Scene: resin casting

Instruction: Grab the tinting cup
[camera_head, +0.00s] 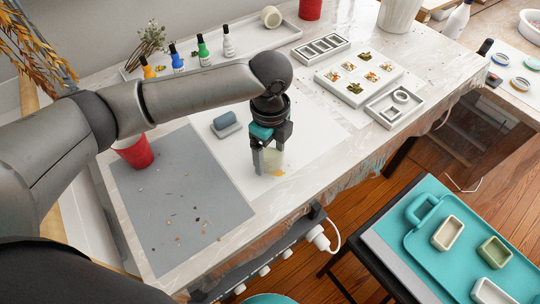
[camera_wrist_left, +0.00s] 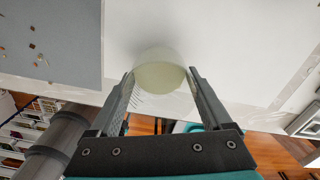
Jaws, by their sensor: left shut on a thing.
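The tinting cup, a small translucent pale yellowish cup (camera_head: 273,160), is at the front of the white sheet (camera_head: 305,150) on the work table. My left gripper (camera_head: 270,166) points down from above with a finger on either side of the cup, shut on it. In the left wrist view the cup (camera_wrist_left: 160,70) shows as a pale round shape between the fingertips of my left gripper (camera_wrist_left: 161,82). Whether the cup's base touches the sheet I cannot tell. My right gripper is not in view.
A grey mat (camera_head: 190,225) with scattered flakes lies left, a red cup (camera_head: 134,153) at its far edge. A blue block on a grey holder (camera_head: 226,130) sits behind the gripper. Several dye bottles (camera_head: 203,50) stand at the back; white moulds (camera_head: 358,78) lie back right. A teal tray (camera_head: 455,264) is front right.

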